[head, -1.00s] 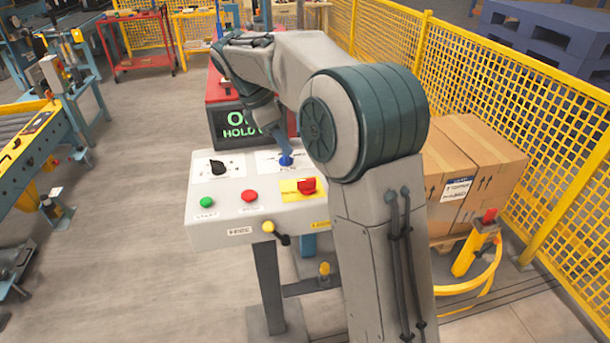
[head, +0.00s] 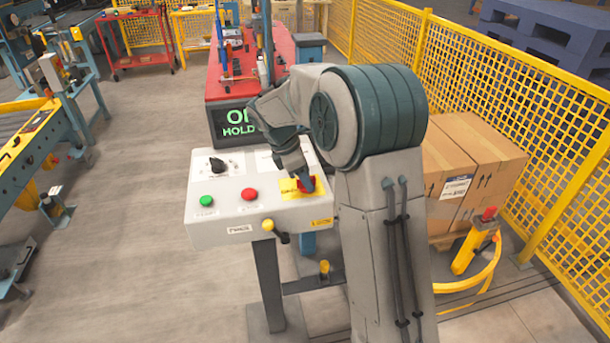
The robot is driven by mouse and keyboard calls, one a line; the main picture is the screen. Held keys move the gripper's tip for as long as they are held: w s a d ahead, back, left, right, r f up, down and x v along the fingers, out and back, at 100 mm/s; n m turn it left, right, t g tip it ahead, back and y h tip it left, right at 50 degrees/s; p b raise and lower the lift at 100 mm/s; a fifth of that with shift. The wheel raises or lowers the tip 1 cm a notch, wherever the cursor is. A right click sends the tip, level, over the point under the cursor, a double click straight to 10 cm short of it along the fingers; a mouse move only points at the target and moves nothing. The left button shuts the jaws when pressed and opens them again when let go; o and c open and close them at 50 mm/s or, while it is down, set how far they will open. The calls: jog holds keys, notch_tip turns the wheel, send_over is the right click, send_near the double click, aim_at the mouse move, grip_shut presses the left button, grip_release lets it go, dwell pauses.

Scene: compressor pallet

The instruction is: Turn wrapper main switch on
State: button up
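The wrapper main switch (head: 306,187) is a red handle on a yellow plate (head: 289,190) at the right of the grey control box (head: 215,226). My gripper (head: 302,179) points down from above and is at the red handle, covering part of it. I cannot tell whether its fingers are apart or closed on the handle. The handle's angle is largely hidden.
The box also carries a black selector knob (head: 217,164), a green button (head: 205,200), a red button (head: 249,194) and a yellow-knobbed lever (head: 268,225). A display (head: 240,124) stands behind. Cartons (head: 468,170) and yellow fence (head: 500,85) are right.

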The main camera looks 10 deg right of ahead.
grip_shut()
jog(key=shift+r+m, duration=0.1)
jog(key=shift+m, duration=0.2)
jog(key=m+g+p, duration=0.1)
jog(key=m+p, duration=0.1)
jog(key=shift+w+r+m, duration=0.1)
jog(key=shift+m, duration=0.2)
jog(key=m+g+p, duration=0.1)
jog(key=m, duration=0.1)
jog(key=m+g+y+p, duration=0.1)
jog(key=m+p, duration=0.1)
jog(key=m, duration=0.1)
jog(key=shift+w+d, duration=0.1)
jog(key=shift+w, duration=0.05)
jog(key=m, duration=0.2)
jog(key=m+g+y+p, duration=0.1)
jog(key=m, duration=0.2)
jog(key=shift+w+d+y, duration=0.1)
jog(key=shift+y, duration=0.2)
jog(key=m+y, duration=0.1)
jog(key=m, duration=0.3)
jog(key=shift+d+m+y+p, duration=0.1)
jog(key=shift+m+y+p, duration=0.2)
jog(key=shift+y+p, duration=0.1)
